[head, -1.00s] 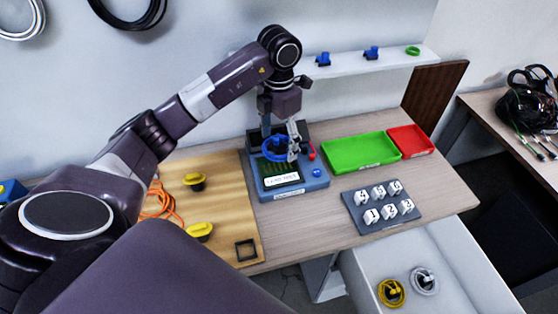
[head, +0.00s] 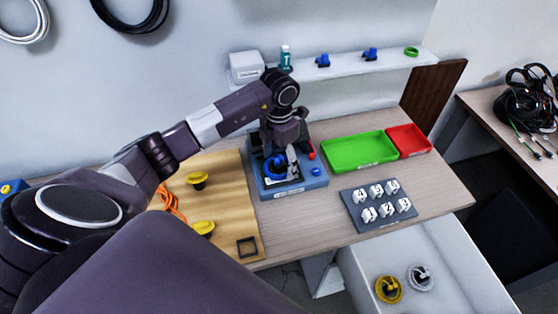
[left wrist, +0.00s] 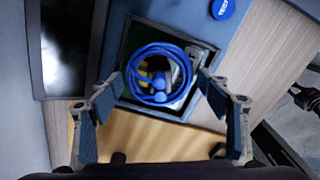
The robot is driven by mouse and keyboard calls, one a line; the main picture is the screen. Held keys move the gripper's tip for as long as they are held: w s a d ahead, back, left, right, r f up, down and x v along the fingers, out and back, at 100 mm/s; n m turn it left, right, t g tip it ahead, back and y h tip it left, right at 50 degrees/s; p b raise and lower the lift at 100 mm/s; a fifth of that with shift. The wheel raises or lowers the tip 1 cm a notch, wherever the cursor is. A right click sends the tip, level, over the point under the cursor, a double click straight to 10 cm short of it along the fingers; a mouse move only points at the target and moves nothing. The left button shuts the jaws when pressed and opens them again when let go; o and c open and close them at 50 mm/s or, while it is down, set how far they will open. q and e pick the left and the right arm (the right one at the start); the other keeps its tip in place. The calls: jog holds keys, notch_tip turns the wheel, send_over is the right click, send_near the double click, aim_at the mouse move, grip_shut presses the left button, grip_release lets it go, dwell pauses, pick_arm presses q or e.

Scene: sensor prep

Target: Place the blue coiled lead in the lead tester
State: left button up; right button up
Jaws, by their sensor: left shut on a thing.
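The blue coiled lead (head: 274,166) is at the lead tester, a blue box (head: 306,184) on the bench. In the left wrist view the lead (left wrist: 136,75) lies over the square recess of the tester (left wrist: 201,106), within its edges as seen from above. I cannot tell whether it touches the recess floor. My left gripper (head: 287,166) points down over the tester and is shut on the lead. Its two fingers show on either side of the coil in the left wrist view (left wrist: 163,84). My right gripper is out of view.
A green tray (head: 359,150) and a red tray (head: 410,140) stand right of the tester. A grey block with numbered white pieces (head: 380,221) is in front of them.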

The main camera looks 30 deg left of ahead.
aim_at(279, 159)
pick_arm(q)
jog(key=o, duration=1.2)
jog(key=shift+f, duration=0.1)
jog(key=shift+r+p, duration=0.3)
jog(key=shift+r, duration=0.05)
notch_tip(279, 159, up, 10)
jog(key=b, duration=0.3)
jog(key=shift+r+b, duration=0.25)
jog(key=shift+b, duration=0.15)
jog(key=shift+r, duration=0.6)
